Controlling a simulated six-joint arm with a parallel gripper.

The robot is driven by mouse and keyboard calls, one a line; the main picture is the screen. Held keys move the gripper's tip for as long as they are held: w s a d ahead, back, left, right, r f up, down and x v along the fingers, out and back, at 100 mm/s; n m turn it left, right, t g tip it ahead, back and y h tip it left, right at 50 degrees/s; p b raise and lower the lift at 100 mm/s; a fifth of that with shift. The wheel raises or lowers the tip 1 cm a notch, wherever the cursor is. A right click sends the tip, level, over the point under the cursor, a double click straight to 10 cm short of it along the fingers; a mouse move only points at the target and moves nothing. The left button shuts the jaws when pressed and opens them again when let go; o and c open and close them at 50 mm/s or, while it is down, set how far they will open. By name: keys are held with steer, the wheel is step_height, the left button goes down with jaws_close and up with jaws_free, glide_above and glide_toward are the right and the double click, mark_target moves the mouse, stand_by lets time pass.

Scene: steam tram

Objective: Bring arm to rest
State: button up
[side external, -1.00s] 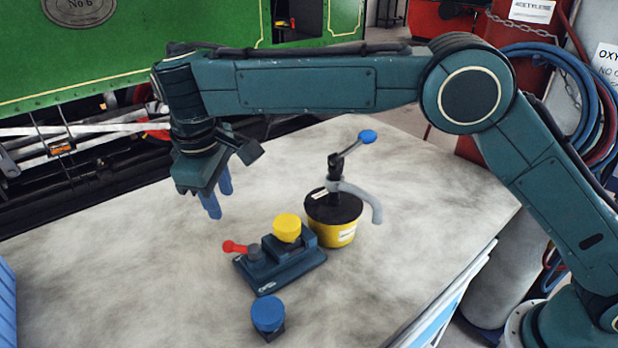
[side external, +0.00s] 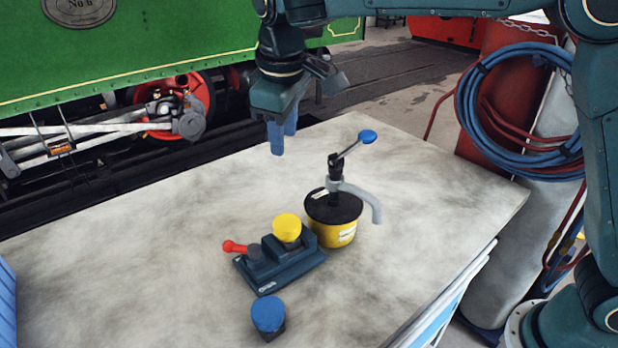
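My gripper (side external: 282,140) hangs above the back part of the table, fingers pointing down. Its blue fingers overlap in this view, so the gap between them is hard to judge. I see nothing held below them. It is apart from everything on the table, up and to the left of the yellow pot. My arm reaches in from the right, its upper part cut off by the top edge.
On the pale table (side external: 120,260) stand a yellow pot (side external: 338,232) with a black top and blue-knobbed lever, a dark block with a yellow knob (side external: 287,227) and red handle (side external: 235,247), and a blue-topped piece (side external: 268,314). The table's left is clear. A green locomotive (side external: 180,45) stands behind.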

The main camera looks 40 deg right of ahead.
steer(key=s+d+r+m+t, duration=0.1)
steer(key=s+d+r+m, duration=0.15)
steer(key=s+d, duration=0.5)
steer(key=s+d+r+m+t, duration=0.1)
steer(key=s+d+r, duration=0.2)
steer(key=s+d, duration=0.4)
steer(key=s+d+f+m, duration=0.1)
steer(key=s+d+f, duration=0.1)
steer(key=s, duration=0.5)
steer(key=s+d+f+m+t+y, duration=0.1)
steer(key=s+d+f, duration=0.1)
steer(key=s+f, duration=0.3)
steer(key=shift+s+d+m, duration=0.3)
steer(key=shift+s+m, duration=0.05)
steer(key=shift+s, duration=0.85)
